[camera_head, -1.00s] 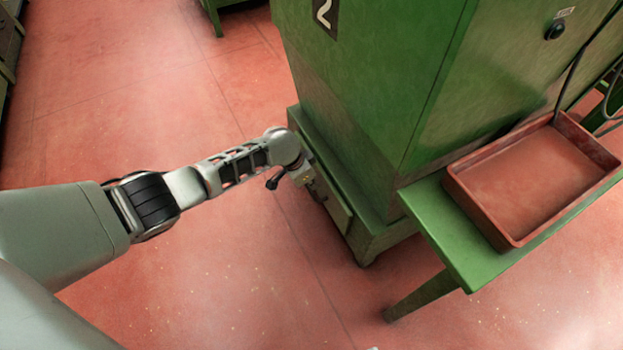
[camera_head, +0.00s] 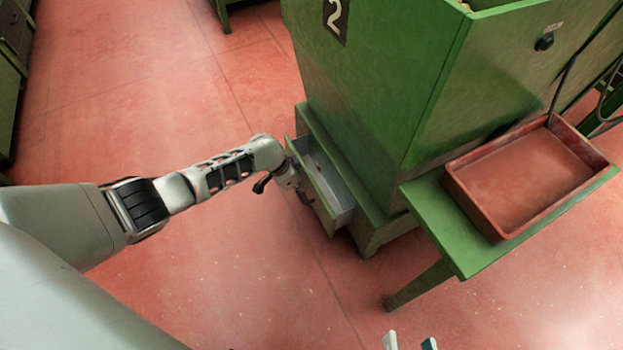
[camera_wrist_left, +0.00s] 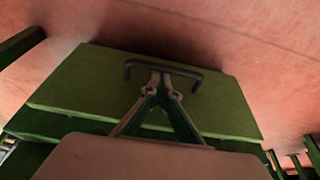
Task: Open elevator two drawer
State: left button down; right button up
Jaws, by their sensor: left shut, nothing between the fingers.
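Elevator two is the green cabinet (camera_head: 385,90) with the black "2" plate (camera_head: 336,18). Its low drawer (camera_head: 337,192) stands partly open, with its pale inside showing. In the left wrist view the drawer's green front (camera_wrist_left: 85,85) carries a dark bar handle (camera_wrist_left: 188,70). My left gripper (camera_head: 303,194) is at the drawer's outer face; in the left wrist view its fingers (camera_wrist_left: 160,80) are shut, tips together at the handle, with nothing seen between them. Only the fingertips of my right gripper (camera_head: 410,342) show, apart and empty, at the bottom edge.
A green side table (camera_head: 437,225) juts out right of the drawer, with a red-brown tray (camera_head: 530,178) on it. Its leg (camera_head: 420,285) stands on the floor near the drawer's right side. The red floor (camera_head: 200,270) left of the drawer is clear.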

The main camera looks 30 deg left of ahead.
pick_arm(q)
jog(key=s+a+p, duration=0.3)
jog(key=s+a, duration=0.6)
jog(key=s, duration=0.3)
jog(key=shift+s+a+p, duration=0.3)
jog(key=shift+a+p, duration=0.05)
jog(key=shift+a, duration=0.05)
pick_arm(e)
jog(key=d+n, duration=0.2)
jog(key=d, duration=0.1)
jog(key=d+n+h, duration=0.1)
jog(key=shift+w+d+g, duration=0.15)
jog(key=shift+w+g, duration=0.1)
jog(key=shift+g, duration=0.15)
jog(key=shift+f, duration=0.1)
